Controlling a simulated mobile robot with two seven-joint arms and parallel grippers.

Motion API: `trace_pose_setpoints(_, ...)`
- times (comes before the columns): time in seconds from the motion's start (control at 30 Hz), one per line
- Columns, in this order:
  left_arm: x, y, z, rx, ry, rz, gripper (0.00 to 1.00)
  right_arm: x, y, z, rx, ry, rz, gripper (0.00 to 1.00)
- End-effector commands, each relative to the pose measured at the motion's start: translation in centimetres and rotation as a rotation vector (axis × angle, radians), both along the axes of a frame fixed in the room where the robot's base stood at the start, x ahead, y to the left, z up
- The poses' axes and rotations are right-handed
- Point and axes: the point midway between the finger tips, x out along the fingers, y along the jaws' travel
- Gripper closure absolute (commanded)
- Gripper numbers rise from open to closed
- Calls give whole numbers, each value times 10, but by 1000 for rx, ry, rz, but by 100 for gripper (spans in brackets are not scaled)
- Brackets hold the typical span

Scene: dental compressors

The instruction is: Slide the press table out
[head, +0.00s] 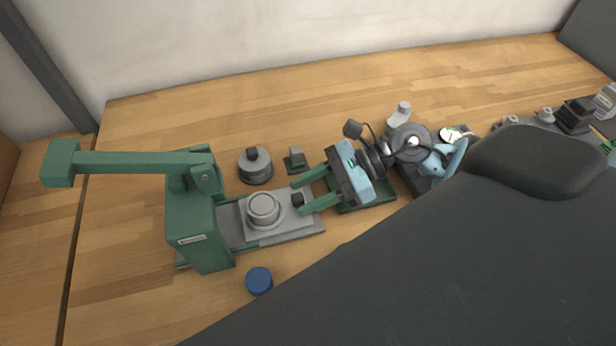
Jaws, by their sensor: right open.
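The green press (195,225) stands on the left of the bench, with its long lever arm (135,162) reaching left. The grey press table (285,229) extends from its base to the right. A round metal piece (263,208) sits on the table. A small dark knob (298,200) is at the table's right end. My right gripper (300,197) comes from the right, its two green fingers open, one above and one below the knob in the picture. I cannot tell whether they touch it. My left gripper is not in view.
A blue cylinder (259,281) stands in front. Several devices fill the right side. A large dark shape hides the lower right. The front left bench is clear.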

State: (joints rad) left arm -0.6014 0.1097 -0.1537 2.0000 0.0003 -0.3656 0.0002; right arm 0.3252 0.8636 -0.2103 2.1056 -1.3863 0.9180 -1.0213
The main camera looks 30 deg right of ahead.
Motion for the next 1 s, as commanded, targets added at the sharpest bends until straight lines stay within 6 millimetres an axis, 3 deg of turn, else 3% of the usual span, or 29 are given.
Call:
trace_pose_setpoints(0.3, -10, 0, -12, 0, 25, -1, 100, -11, -38, 13, -5, 5, -2, 58)
trace_pose_setpoints(0.5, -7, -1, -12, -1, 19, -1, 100, -17, -57, 23, -2, 3, -1, 58)
trace_pose_setpoints(1.0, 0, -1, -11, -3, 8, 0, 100, -19, -67, 28, -2, 1, 0, 58)
